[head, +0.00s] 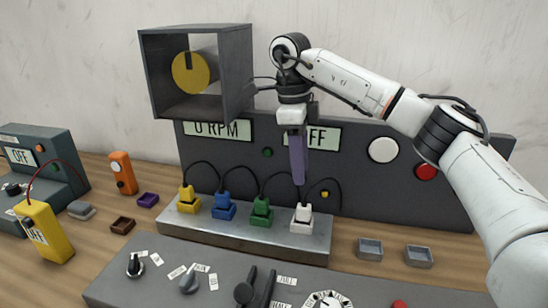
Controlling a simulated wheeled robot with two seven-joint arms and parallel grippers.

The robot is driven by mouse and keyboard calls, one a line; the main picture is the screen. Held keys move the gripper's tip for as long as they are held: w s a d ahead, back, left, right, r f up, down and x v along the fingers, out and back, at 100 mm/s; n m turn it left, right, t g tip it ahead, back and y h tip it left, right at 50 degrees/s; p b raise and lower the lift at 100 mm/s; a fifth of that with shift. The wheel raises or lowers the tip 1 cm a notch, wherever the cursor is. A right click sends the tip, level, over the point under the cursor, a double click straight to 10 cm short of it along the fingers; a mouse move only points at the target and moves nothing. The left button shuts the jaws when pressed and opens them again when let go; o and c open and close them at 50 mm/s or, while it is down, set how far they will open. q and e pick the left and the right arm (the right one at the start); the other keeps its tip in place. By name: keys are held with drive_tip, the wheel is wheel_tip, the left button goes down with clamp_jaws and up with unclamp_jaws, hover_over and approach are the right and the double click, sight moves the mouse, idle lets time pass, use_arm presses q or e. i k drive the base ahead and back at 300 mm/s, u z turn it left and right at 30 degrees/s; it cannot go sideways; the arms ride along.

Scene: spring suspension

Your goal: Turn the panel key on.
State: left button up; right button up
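I cannot tell for sure which control is the panel key. A small dark key-like switch (135,266) with a pale ring sits at the left of the grey front panel (115,292), beside small white labels. My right gripper (298,178) points down in front of the back board, above the white plug (302,219). Its purple fingers look like one slab from here, so the opening does not show. It is well to the right of and above the switch. No held object is visible. My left gripper is out of view.
Yellow (188,200), blue (223,207) and green (261,211) plugs stand in a row on a grey block. The back board shows "0 RPM" (217,130) and "OFF" (318,137). A yellow meter (43,231) stands left.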

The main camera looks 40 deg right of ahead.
sight(135, 269)
drive_tip(key=k, duration=1.5)
